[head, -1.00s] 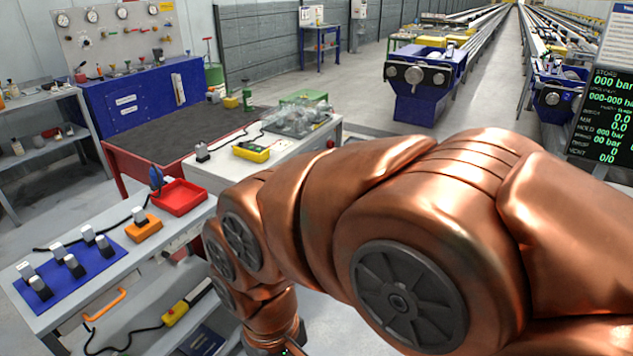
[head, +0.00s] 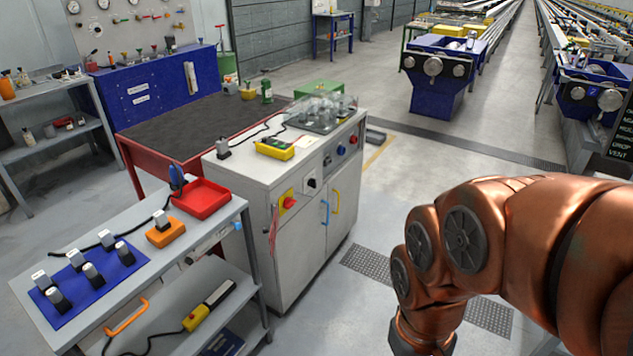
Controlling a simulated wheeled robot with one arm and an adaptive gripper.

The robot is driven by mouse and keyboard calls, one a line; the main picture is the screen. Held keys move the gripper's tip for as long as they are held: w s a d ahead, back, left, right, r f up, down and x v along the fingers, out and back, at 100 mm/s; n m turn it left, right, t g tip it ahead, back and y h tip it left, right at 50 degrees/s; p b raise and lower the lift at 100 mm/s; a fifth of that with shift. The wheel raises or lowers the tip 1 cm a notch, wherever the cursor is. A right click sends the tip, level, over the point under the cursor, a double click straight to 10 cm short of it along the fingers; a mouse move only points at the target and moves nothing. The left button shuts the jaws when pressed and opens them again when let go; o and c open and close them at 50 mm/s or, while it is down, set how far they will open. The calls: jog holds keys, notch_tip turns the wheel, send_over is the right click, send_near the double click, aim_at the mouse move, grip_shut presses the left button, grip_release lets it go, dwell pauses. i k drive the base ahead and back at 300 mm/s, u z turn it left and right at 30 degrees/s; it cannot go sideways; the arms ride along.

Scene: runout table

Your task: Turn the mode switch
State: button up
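A light grey cabinet (head: 285,235) with controls on its front face stands in the middle of the head view. A small black switch on a white plate (head: 311,184) sits on this face. A red rotary handle on a yellow plate (head: 287,202) is to its left, and a small row with a blue button (head: 340,149) and a red button (head: 353,139) is to its upper right. I cannot tell from labels which is the mode switch. My copper arm fills the lower right, apart from the cabinet. My gripper is below the picture edge.
A grey cart (head: 225,220) at the lower left holds a blue mat (head: 112,293) with several grey-and-black pieces, an orange block (head: 166,235) and a red tray (head: 222,200). Floor is clear right of the cabinet, with a dark grating (head: 370,266) set in it.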

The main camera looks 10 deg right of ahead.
aim_at(311, 182)
jog(key=u, duration=0.5)
jog(key=k, duration=1.1)
jog(key=z, duration=0.7)
jog(key=i, duration=0.75)
jog(key=z, duration=0.5)
jog(key=i, duration=0.85)
jog(key=u, duration=1)
jog(key=i, duration=0.7)
jog(key=u, duration=0.85)
